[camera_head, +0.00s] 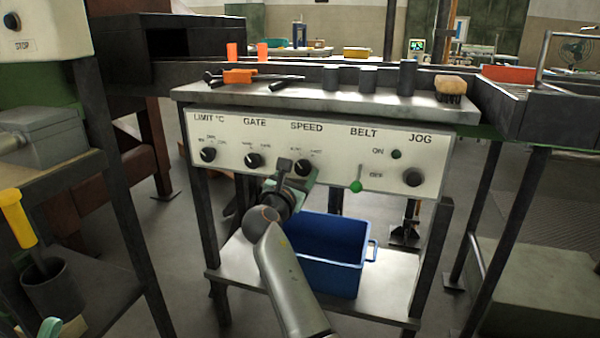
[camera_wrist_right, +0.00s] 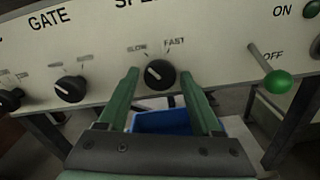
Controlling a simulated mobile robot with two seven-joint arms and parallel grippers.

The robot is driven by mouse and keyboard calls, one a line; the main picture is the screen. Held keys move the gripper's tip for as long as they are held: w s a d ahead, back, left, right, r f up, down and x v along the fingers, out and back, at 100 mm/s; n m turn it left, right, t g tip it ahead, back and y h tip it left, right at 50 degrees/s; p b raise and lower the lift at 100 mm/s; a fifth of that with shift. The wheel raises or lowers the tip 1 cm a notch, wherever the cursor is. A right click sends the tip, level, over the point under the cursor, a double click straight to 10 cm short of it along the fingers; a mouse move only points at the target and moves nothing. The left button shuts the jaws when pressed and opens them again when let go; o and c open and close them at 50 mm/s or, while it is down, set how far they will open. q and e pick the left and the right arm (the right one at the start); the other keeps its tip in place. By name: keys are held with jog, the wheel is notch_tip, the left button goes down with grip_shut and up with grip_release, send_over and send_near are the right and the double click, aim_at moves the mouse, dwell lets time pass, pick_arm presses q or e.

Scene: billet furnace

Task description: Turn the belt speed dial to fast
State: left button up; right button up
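The black speed dial (camera_head: 303,167) is on the white control panel (camera_head: 225,135), under the word SPEED. In the right wrist view the dial (camera_wrist_right: 160,74) sits between the SLOW and FAST marks, with its white pointer line aimed up and left toward SLOW. My right gripper (camera_head: 296,172) is in front of the panel at the dial. In the wrist view its green fingers (camera_wrist_right: 162,90) are apart, one to each side below the dial, with nothing between them gripped.
The gate dial (camera_head: 254,160) is left of the speed dial. The green-knobbed belt lever (camera_head: 356,186) is right, pointing down near OFF, and the jog knob (camera_head: 412,177) is farther right. A blue bin (camera_head: 335,240) stands on the shelf below.

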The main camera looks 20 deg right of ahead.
grip_shut()
dwell(0.3)
jog(key=m+p, duration=0.1)
jog(key=m, duration=0.4)
jog(key=shift+m, duration=0.3)
jog(key=m, duration=0.3)
jog(key=shift+m, duration=0.3)
jog(key=shift+m+b, duration=0.7)
jog(key=shift+m, duration=1.6)
